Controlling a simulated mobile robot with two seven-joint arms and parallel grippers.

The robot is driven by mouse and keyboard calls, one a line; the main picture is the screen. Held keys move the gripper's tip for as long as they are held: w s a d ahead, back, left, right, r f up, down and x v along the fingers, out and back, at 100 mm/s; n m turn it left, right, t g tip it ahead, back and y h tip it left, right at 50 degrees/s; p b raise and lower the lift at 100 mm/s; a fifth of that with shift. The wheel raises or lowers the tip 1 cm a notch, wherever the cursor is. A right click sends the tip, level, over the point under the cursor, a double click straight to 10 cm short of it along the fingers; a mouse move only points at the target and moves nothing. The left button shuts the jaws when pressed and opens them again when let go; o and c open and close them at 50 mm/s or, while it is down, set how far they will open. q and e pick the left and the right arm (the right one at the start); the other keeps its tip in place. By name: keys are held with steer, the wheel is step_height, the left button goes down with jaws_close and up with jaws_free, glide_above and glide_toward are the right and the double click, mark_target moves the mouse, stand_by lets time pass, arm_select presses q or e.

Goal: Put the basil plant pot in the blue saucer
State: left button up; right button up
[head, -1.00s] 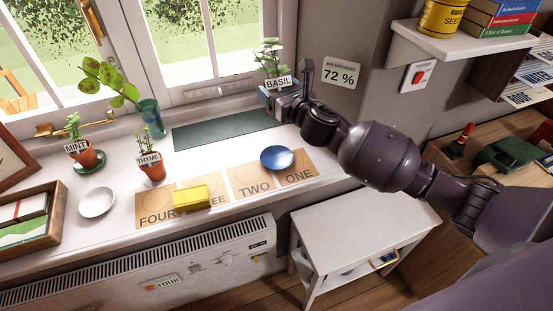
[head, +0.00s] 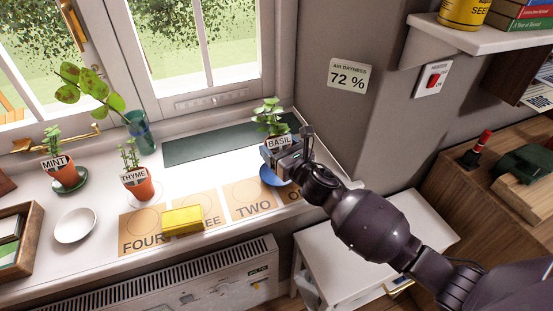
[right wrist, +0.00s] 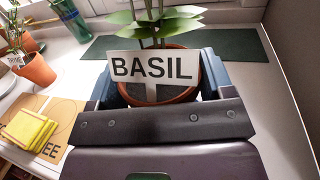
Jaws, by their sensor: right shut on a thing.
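The basil plant (head: 268,116) with its white BASIL label is held upright in my right gripper (head: 278,152). In the right wrist view the terracotta basil pot (right wrist: 176,98) sits between the two jaw fingers, with the label in front of it. The blue saucer (head: 268,178) lies on the white sill by the card marked ONE. The pot is over or just behind the saucer, and the gripper covers the saucer's right part. I cannot tell whether pot and saucer touch. My left gripper is not in view.
A yellow sponge-like block (head: 182,220) covers part of the THREE card. The thyme pot (head: 138,183), mint pot (head: 64,172), white saucer (head: 75,226) and glass vase (head: 142,134) stand further left. A dark green mat (head: 205,147) lies behind. The wall rises at right.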

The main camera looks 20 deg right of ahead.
step_height(320, 180, down, 5)
steer(key=shift+r+b, duration=0.2)
steer(key=shift+b, duration=0.7)
steer(key=shift+r, duration=0.3)
steer(key=shift+f, duration=0.3)
steer(key=o, duration=1.1)
steer(key=shift+r, duration=0.1)
steer(key=shift+r, duration=0.25)
steer(key=p+v, duration=0.1)
steer(key=v, duration=1.1)
steer(key=shift+f, duration=0.1)
